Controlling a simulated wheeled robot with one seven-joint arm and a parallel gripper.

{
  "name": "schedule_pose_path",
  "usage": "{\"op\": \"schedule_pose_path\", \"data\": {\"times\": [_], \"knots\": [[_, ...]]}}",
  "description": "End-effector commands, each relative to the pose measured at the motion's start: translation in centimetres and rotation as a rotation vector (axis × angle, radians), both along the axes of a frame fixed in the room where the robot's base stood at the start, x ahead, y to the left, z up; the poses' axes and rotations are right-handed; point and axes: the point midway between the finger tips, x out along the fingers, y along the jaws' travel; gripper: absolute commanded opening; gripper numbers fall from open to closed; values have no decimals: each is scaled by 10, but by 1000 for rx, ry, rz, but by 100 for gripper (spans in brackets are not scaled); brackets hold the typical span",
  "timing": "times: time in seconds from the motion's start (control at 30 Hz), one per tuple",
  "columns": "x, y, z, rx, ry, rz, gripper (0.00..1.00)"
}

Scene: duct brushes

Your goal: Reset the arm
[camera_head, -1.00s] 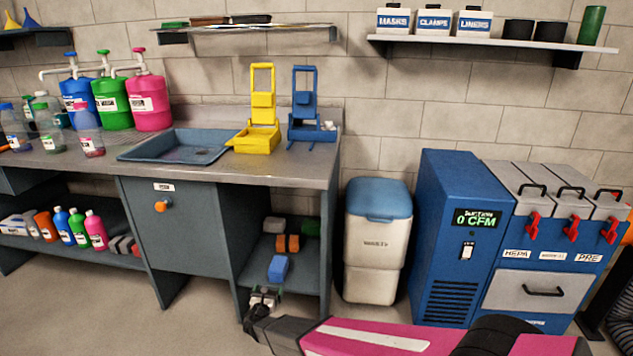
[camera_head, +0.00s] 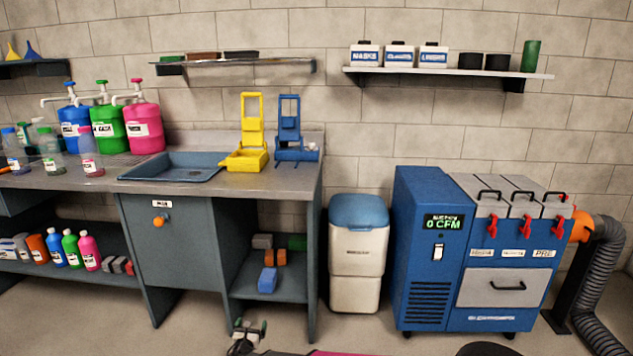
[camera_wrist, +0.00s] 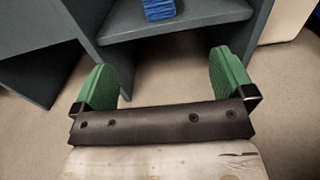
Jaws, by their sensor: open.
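My gripper (camera_head: 250,332) is low at the bottom of the head view, in front of the bench's open shelf. In the wrist view its two green finger pads (camera_wrist: 165,82) stand wide apart with nothing between them. A blue block (camera_wrist: 159,9) lies on the shelf beyond the fingers, apart from them. The same blue block shows in the head view (camera_head: 267,280), with orange, grey and green blocks behind it. Part of my pink arm shows at the bottom edge of the head view.
The grey bench (camera_head: 223,181) holds a sink tray (camera_head: 172,169), yellow and blue stands, and pump bottles. A white bin (camera_head: 357,255) with a blue lid stands right of it. A blue suction unit (camera_head: 420,285) with a grey hose (camera_head: 598,275) is farther right. The floor in front is open.

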Motion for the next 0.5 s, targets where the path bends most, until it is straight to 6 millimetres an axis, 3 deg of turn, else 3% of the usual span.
{"op": "schedule_pose_path", "data": {"times": [0.27, 0.5], "knots": [[14, -42, 20, 109, 26, -118, 100], [26, -100, 44, 268, 54, -286, 100]]}}
